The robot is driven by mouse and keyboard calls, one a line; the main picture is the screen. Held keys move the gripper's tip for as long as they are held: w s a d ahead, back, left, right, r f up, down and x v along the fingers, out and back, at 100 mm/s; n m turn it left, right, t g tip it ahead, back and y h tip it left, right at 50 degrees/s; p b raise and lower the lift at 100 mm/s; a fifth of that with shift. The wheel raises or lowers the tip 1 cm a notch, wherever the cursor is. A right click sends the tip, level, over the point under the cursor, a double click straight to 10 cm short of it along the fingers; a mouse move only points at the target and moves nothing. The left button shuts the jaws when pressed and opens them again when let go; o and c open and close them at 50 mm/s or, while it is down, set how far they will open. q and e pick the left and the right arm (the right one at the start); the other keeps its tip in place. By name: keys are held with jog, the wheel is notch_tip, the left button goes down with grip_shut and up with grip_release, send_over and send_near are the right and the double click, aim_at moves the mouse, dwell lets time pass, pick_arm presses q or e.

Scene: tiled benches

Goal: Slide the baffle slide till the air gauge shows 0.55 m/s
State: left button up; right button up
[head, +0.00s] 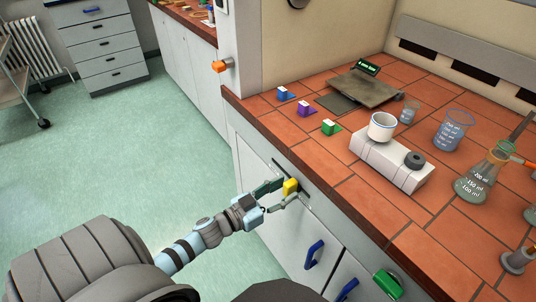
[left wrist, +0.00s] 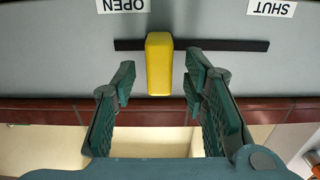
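The baffle slide's yellow knob (head: 290,187) sticks out of the bench front below the tiled top. In the left wrist view the knob (left wrist: 160,65) sits in a dark horizontal slot (left wrist: 225,45), nearer the OPEN label (left wrist: 124,5) than the SHUT label (left wrist: 271,8); both labels appear upside down. My left gripper (head: 275,196) is open at the knob. In the left wrist view its green fingers (left wrist: 160,85) stand on either side of the knob, with a small gap on each side. I cannot make out an air gauge reading. My right gripper is not in view.
The bench top (head: 285,115) holds a balance with a green display (head: 366,67), a hotplate (head: 385,165) with a white pot, beakers (head: 453,130) and a flask (head: 478,183). Blue cupboard handles (head: 314,254) stick out below.

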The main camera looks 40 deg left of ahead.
pick_arm(q)
jog(key=v, duration=0.9)
jog(key=shift+s, duration=0.25)
jog(key=shift+a, duration=0.1)
